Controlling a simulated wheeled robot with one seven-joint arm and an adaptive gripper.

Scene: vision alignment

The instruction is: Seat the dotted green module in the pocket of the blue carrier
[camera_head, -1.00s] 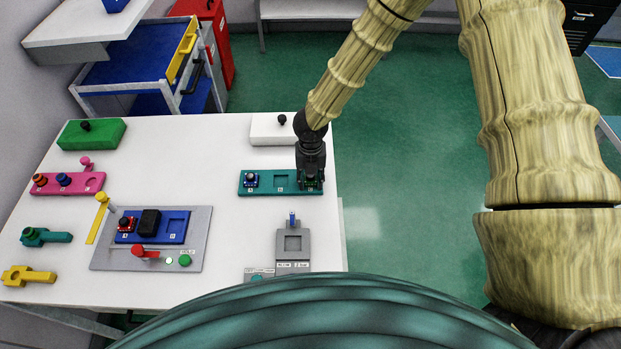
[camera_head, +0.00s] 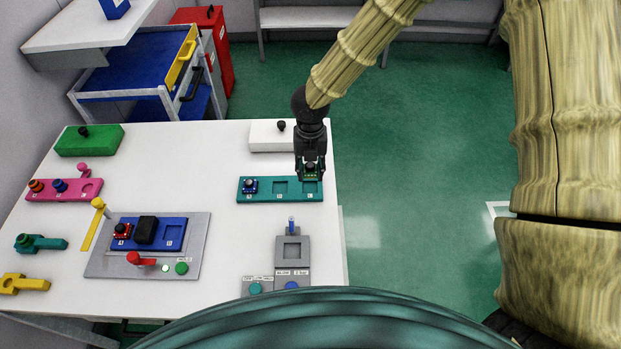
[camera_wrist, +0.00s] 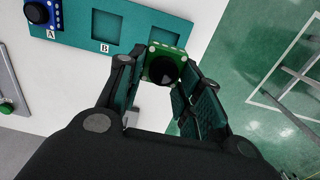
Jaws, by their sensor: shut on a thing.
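The green module (camera_head: 311,171) with a black knob is gripped between the fingers of my gripper (camera_head: 310,165), a little above the right end of the teal tray. In the wrist view the green module (camera_wrist: 163,66) shows pale dots at its corners, with my gripper's fingers (camera_wrist: 155,75) on either side. The blue carrier (camera_head: 160,247) lies on a grey plate at the left of the table. A red module (camera_head: 123,231) sits in its left part, a black block (camera_head: 146,230) stands in its middle, and its right pocket (camera_head: 172,233) looks empty.
The teal tray (camera_head: 262,196) holds a blue module (camera_head: 250,186); its middle pocket is empty. A red handle (camera_head: 139,260) and a yellow lever (camera_head: 93,227) stand near the carrier. A grey fixture (camera_head: 292,262) is at the front. The table between tray and carrier is clear.

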